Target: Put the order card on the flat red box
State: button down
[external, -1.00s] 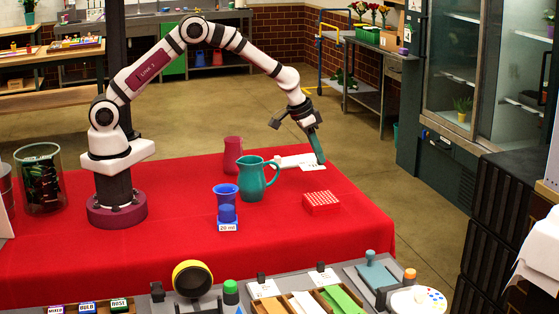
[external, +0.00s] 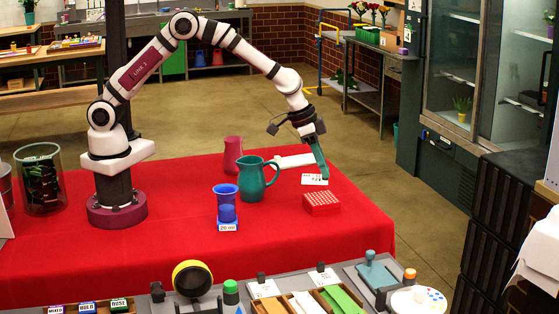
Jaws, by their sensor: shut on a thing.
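The order card (external: 313,180) is a small white card with dark print. It is at the teal fingers of my gripper (external: 322,174), which is shut on its right side. The card is behind the flat red box (external: 321,204), with its front edge apart from the box in the picture. I cannot tell how high the card is above the cloth. The red box has rows of pale marks on top and lies near the right side of the red cloth.
A teal pitcher (external: 252,180) stands left of the card, with a dark red pitcher (external: 232,154) behind it. A blue vessel (external: 226,204) stands at a "20 ml" label. A white flat item (external: 293,161) lies behind the card. The red cloth (external: 350,240) in front of the box is clear.

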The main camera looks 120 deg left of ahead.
jog(key=a+f, duration=0.2)
jog(key=a, duration=0.1)
jog(key=a+f, duration=0.1)
jog(key=a, duration=0.1)
jog(key=shift+f, duration=0.15)
notch_tip(320, 180, down, 3)
jog(key=shift+f, duration=0.4)
jog(key=c, duration=0.8)
grip_release()
jog(key=shift+f, duration=0.1)
